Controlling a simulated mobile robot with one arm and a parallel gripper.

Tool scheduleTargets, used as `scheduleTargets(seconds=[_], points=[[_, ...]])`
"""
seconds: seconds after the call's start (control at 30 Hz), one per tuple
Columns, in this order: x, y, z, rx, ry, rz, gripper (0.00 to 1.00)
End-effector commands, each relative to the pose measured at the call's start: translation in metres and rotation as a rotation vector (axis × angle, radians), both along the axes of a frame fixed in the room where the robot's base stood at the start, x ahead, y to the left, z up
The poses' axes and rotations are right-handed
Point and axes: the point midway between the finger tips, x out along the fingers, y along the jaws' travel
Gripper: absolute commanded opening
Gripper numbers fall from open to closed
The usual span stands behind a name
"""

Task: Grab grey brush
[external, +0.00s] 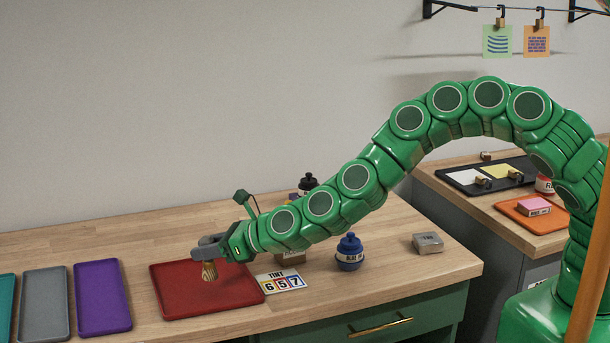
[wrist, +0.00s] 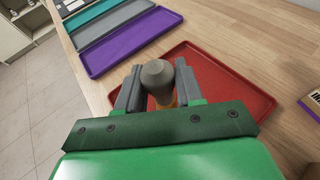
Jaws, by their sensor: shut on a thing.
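The grey brush shows in the external view as tan bristles (external: 209,271) hanging below my gripper (external: 210,250). In the wrist view its rounded grey handle end (wrist: 157,76) sits between the two grey fingers of my gripper (wrist: 155,92). The gripper is shut on the brush and holds it roughly upright, over the red tray (external: 180,306). The red tray also shows in the wrist view (wrist: 235,90). I cannot tell whether the bristles touch the tray. The brush's middle is hidden by the fingers.
Purple (external: 101,298), grey (external: 45,304) and teal (external: 5,310) trays lie to the left. A black-capped bottle (external: 308,183) is partly hidden behind my arm.

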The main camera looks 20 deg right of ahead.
Motion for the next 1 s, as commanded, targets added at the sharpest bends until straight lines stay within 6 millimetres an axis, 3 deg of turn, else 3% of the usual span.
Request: scheduleTargets(seconds=[0.5, 1.0], points=[[-0.026, -0.040, 0.055, 0.001, 0.002, 0.003, 0.07], [-0.059, -0.097, 0.083, 0.000, 0.001, 0.002, 0.07]])
